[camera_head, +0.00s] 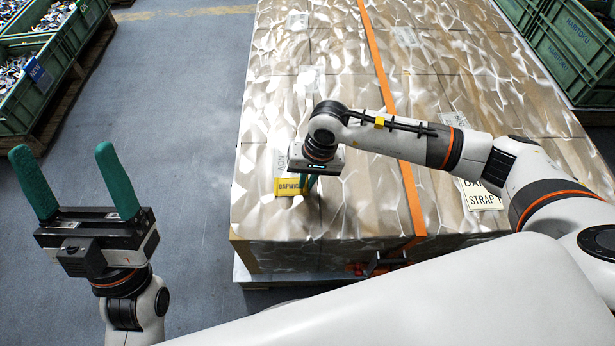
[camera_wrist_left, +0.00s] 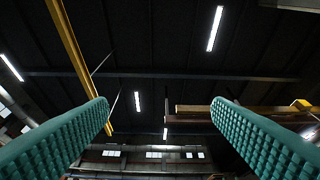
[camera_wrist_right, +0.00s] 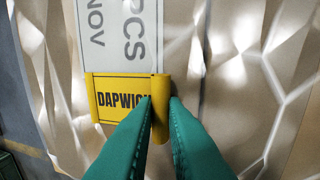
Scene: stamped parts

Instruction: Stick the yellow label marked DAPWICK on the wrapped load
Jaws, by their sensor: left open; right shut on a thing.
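The yellow label (camera_head: 289,186) marked DAPWICK is at the near left part of the wrapped load (camera_head: 270,215). In the right wrist view the label (camera_wrist_right: 105,108) lies over the lower part of a white printed sheet (camera_wrist_right: 105,40). Its right edge is curled up between the green fingers. My right gripper (camera_head: 307,188) points down and is shut on that edge; its fingers hide the end of the word. I cannot tell how firmly the label touches the wrap.
An orange strap (camera_head: 388,90) runs over the load to its front edge. A cream label (camera_head: 483,199) reading STRAP lies right, partly behind my right arm. Green bins stand at the left (camera_head: 30,95) and the upper right (camera_head: 570,50). Grey floor (camera_head: 180,90) left of the load is clear.

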